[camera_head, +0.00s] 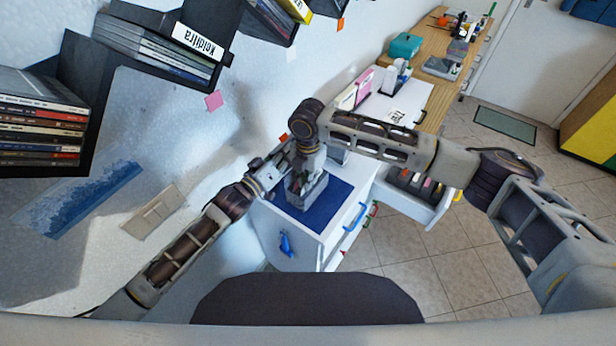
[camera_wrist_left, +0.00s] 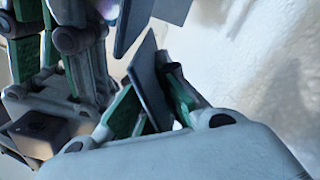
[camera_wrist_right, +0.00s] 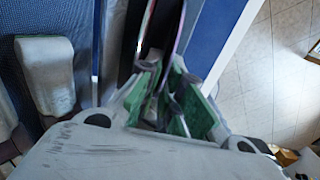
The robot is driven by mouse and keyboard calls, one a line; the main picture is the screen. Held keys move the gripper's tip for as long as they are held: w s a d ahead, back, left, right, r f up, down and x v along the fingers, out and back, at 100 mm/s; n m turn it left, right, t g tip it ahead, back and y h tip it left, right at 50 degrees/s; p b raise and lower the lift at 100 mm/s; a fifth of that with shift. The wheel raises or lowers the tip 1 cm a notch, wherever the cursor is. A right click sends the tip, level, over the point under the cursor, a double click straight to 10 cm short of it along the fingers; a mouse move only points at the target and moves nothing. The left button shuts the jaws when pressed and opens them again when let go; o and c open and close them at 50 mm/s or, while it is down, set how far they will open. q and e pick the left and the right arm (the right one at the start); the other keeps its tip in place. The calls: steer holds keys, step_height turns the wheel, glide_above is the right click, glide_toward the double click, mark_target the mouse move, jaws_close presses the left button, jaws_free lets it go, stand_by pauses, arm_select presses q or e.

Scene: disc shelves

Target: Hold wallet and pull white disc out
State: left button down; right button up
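In the head view, a small grey holder (camera_head: 306,190) stands on a blue mat (camera_head: 332,208) on the white cabinet. My left gripper (camera_head: 268,172) is beside it, pointing in from the left. In the left wrist view, a flat dark grey piece (camera_wrist_left: 150,80), seemingly the wallet, stands between its fingers, which look closed on it. My right gripper (camera_head: 306,158) is above the holder. In the right wrist view, a thin plate with a reddish-purple edge (camera_wrist_right: 173,40), possibly the disc, runs between its green-padded fingers; contact is unclear. No white disc face shows.
The white cabinet (camera_head: 300,236) has an open drawer (camera_head: 415,192) to the right. Dark wall shelves (camera_head: 95,60) with several disc cases are at upper left. A wooden counter (camera_head: 440,45) with a teal box (camera_head: 405,46) is farther back. Tiled floor (camera_head: 440,245) is clear.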

jaws_close()
steer(key=shift+r, duration=0.35)
steer(key=shift+r, duration=4.5)
steer(key=shift+r, duration=0.2)
arm_select(q)
steer(key=c, duration=1.6)
jaws_free()
steer(key=shift+o, duration=0.2)
steer(key=v, duration=1.2)
